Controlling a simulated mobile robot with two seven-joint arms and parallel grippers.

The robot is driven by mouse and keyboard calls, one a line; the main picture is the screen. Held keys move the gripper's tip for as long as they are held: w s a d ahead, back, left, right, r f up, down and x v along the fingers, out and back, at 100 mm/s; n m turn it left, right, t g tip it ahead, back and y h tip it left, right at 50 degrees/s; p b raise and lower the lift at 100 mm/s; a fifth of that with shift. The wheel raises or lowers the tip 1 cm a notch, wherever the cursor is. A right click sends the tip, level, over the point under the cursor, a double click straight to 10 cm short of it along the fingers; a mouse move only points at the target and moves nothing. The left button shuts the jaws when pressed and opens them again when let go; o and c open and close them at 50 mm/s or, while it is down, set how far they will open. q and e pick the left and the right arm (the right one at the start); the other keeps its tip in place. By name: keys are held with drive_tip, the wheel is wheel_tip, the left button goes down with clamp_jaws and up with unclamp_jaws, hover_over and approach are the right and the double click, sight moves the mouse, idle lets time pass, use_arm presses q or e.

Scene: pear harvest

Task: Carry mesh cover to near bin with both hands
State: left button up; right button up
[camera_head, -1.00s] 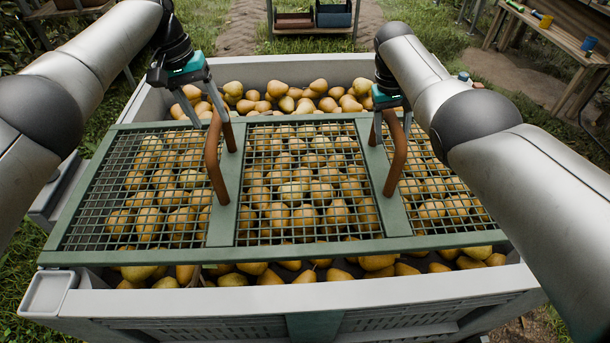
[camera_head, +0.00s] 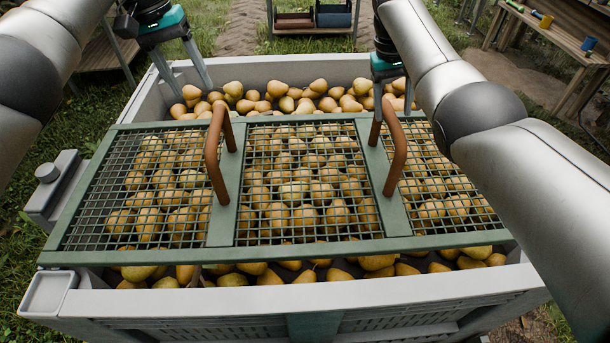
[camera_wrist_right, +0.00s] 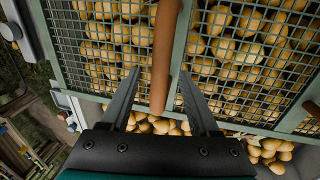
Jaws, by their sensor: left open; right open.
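The green mesh cover (camera_head: 300,248) lies across the near and middle part of the white bin (camera_head: 200,301), over the pears. Its left brown handle (camera_head: 213,160) stands free. Its right brown handle (camera_head: 396,165) has my right gripper (camera_head: 391,125) at its far end. My left gripper (camera_head: 192,91) is open and empty, beyond the left handle and apart from it, near the bin's far left corner. In the right wrist view, my right gripper (camera_wrist_right: 160,72) is open, with the brown handle (camera_wrist_right: 165,50) between its spread fingers and no contact visible.
Pears (camera_head: 290,98) show uncovered along the bin's far side and in a strip at the front. A wooden bench (camera_head: 560,38) stands at the far right, and a rack with crates (camera_head: 334,16) stands behind the bin.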

drive_tip(key=r, duration=0.2)
drive_tip(key=a+r, duration=0.1)
drive_tip(key=r, duration=0.2)
drive_tip(key=shift+r, duration=0.1)
use_arm(q)
drive_tip(key=a+r+p, duration=0.4)
drive_tip(key=p, duration=0.6)
drive_tip(key=shift+r, duration=0.4)
use_arm(e)
wheel_tip(320, 180, up, 10)
use_arm(q)
drive_tip(key=shift+r, duration=0.1)
wheel_tip(320, 180, up, 7)
drive_tip(key=p, duration=0.7)
drive_tip(key=shift+p, duration=0.3)
use_arm(e)
drive_tip(key=r, duration=0.1)
drive_tip(key=d+r, duration=0.1)
drive_tip(key=r, duration=0.1)
drive_tip(key=d+r, duration=0.1)
drive_tip(key=r, duration=0.1)
